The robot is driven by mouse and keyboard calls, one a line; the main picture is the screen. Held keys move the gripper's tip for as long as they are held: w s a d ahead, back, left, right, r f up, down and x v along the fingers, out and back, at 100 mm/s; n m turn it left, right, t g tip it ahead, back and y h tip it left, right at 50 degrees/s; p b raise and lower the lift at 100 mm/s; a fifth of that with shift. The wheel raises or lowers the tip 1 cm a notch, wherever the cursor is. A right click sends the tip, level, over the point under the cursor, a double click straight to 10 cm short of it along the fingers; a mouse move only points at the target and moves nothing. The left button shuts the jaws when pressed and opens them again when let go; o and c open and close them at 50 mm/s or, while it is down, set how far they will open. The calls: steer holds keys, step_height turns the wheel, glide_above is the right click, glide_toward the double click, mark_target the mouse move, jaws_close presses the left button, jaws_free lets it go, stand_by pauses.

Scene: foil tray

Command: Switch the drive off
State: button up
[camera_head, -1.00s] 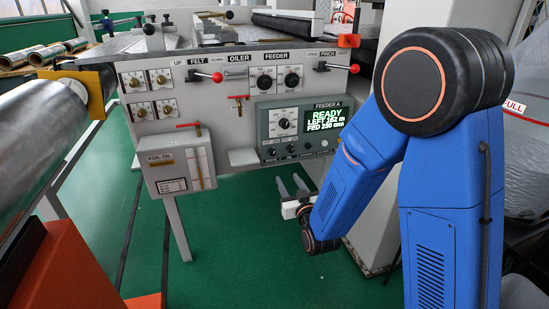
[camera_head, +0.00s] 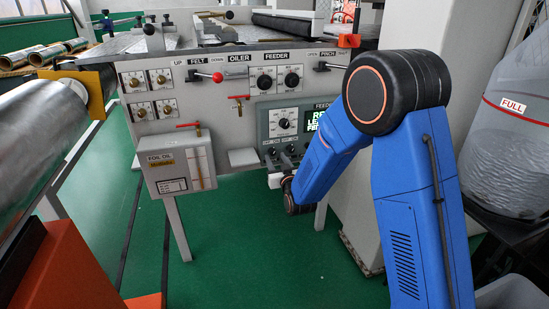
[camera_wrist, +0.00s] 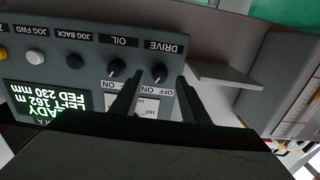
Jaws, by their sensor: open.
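The DRIVE knob (camera_wrist: 160,73), small and black, shows in the wrist view, which sees the panel upside down. OFF and ON are marked beside it; I cannot tell which way its pointer faces. My gripper (camera_wrist: 160,84) is open, its two dark fingers on either side of the DRIVE knob, with no clear contact. The OIL knob (camera_wrist: 116,68) lies just left of the left finger. The display (camera_wrist: 47,101) is lit green, with "LEFT 162 m" and "FED 230 mm" readable. In the head view my forearm covers part of the FEEDER A panel (camera_head: 264,117).
A grey ledge (camera_wrist: 224,76) juts out close beside the right finger. The JOG BACK (camera_wrist: 74,60) and JOG FWD (camera_wrist: 35,57) buttons sit further left. In the head view the foil oil box (camera_head: 178,165) hangs left of the panel. Green floor lies open below.

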mark_target(272, 152)
steer(key=shift+x, duration=1.2)
steer(key=shift+c, duration=0.2)
jaws_close()
steer(key=shift+n, duration=0.4)
steer(key=n, duration=0.5)
steer(key=shift+n, duration=0.3)
steer(key=n, duration=0.5)
steer(key=shift+n, duration=0.4)
